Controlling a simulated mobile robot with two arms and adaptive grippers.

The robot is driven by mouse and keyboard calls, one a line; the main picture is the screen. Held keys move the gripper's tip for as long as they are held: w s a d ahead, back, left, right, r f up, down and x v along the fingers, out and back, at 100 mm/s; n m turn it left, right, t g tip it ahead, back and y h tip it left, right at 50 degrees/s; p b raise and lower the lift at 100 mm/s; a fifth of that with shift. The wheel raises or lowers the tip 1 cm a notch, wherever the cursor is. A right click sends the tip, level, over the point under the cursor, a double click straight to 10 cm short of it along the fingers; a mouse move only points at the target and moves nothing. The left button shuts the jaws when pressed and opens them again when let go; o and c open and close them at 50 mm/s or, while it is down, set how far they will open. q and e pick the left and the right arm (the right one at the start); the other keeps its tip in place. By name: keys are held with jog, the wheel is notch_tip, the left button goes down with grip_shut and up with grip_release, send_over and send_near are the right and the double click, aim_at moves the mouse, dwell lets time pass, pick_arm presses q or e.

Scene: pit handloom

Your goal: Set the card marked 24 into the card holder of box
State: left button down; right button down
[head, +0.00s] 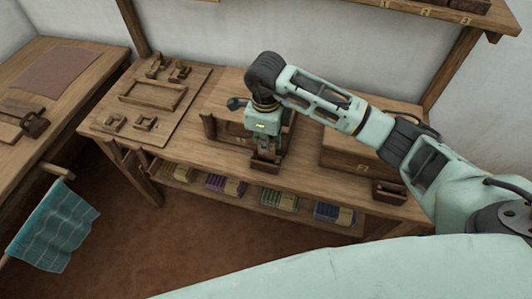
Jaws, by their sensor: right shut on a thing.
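My right gripper (266,152) points down over the front part of the wooden bench. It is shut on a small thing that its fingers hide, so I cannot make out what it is. A small dark wooden box (265,166) stands right under the fingertips, near the bench's front edge. I cannot tell whether the gripper or the held thing touches it. A similar small open box (389,193) stands farther right. No number 24 and no card holder can be read at this size. My left gripper is not in view.
A wooden chest (352,154) stands behind the right box. A board with wooden parts (150,98) lies on the bench's left. Bundles of coloured yarn (226,185) lie on the shelf below. A blue checked cloth (52,229) hangs at left. The bench front between the boxes looks clear.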

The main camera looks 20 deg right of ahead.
aim_at(266, 155)
jog(key=shift+f, duration=0.8)
notch_tip(266, 155, down, 3)
jog(key=shift+f+p, duration=0.1)
jog(key=shift+p, duration=0.4)
jog(key=shift+f, duration=0.35)
jog(key=c, duration=2.4)
grip_release()
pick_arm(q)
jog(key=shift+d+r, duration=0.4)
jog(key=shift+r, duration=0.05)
pick_arm(e)
jog(key=shift+o, duration=1)
